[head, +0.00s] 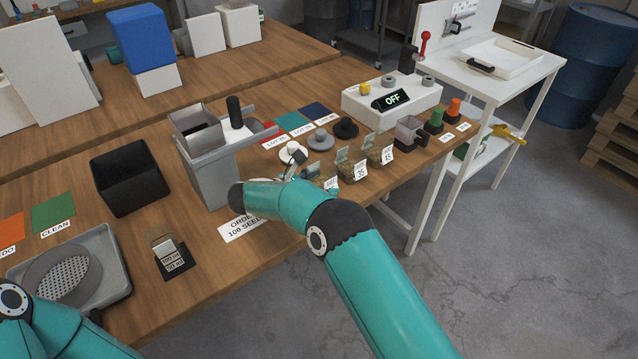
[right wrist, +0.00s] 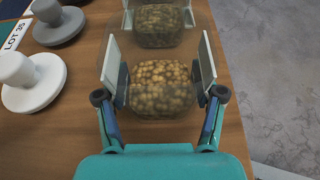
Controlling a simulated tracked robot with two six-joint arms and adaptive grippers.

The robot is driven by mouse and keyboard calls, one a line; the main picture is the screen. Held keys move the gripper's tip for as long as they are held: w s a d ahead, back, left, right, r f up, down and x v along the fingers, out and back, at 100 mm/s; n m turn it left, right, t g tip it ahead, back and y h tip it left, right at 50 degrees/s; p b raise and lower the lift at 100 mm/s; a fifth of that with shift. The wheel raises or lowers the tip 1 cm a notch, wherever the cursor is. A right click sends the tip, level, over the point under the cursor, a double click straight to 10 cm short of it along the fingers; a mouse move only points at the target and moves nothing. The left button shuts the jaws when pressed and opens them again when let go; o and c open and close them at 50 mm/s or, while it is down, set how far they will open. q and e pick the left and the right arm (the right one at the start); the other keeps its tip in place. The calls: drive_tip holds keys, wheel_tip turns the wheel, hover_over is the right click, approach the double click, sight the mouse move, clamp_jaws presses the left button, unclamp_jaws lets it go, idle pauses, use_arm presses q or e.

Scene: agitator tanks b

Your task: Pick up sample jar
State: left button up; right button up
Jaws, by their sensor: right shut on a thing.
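In the right wrist view a clear sample jar (right wrist: 159,92) filled with round tan seeds stands between the two finger pads of my right gripper (right wrist: 158,75), which is shut on it. A second seed jar (right wrist: 158,22) is just beyond it. In the head view my right forearm hides most of the gripper and the held jar; other labelled seed jars (head: 379,156) stand to its right along the table's front edge. My left arm shows only at the lower left, and its gripper is out of the frame.
White (head: 293,152), grey (head: 320,140) and black (head: 345,128) knobbed pieces stand behind the jars. A grey hopper (head: 205,165) stands left of my right arm. A white device reading OFF (head: 391,99) is at the back. Open floor lies beyond the table edge.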

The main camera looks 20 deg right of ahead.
drive_tip(key=shift+r, duration=0.3)
drive_tip(key=shift+r, duration=1)
wheel_tip(320, 180, up, 17)
drive_tip(key=b, duration=0.2)
drive_tip(key=shift+r, duration=0.15)
idle(0.5)
drive_tip(key=o, duration=0.5)
drive_tip(key=c, duration=1)
clamp_jaws()
